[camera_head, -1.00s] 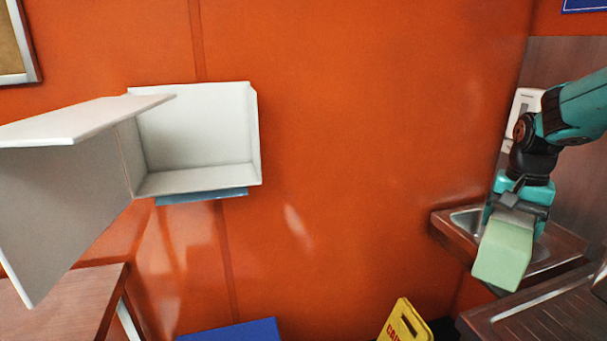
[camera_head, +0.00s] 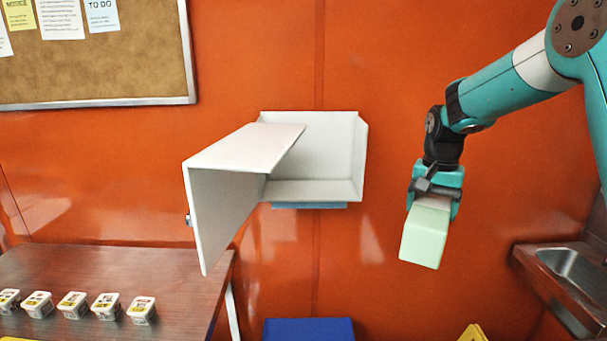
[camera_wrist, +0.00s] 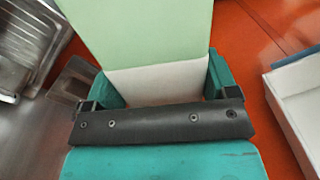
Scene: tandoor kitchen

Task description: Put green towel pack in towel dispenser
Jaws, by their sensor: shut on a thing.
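The green towel pack (camera_head: 425,237) is a pale green block with a whitish band at the gripper end. My gripper (camera_head: 436,200) is shut on that end, and the pack hangs below it, tilted. In the wrist view the pack (camera_wrist: 140,32) stretches away between the fingers (camera_wrist: 160,92). The towel dispenser (camera_head: 318,150) is a white wall box with its front door (camera_head: 226,205) swung open to the left. Its inside looks empty. The pack is to the right of the dispenser and lower, apart from it. Part of the dispenser shows at the wrist view's right edge (camera_wrist: 298,100).
A wooden table (camera_head: 110,265) with several small tubs (camera_head: 72,304) stands at left. A sink (camera_head: 575,270) is at right. A blue object (camera_head: 308,330) and a yellow sign (camera_head: 472,333) are low down. A cork board (camera_head: 100,60) hangs upper left. The wall between pack and dispenser is clear.

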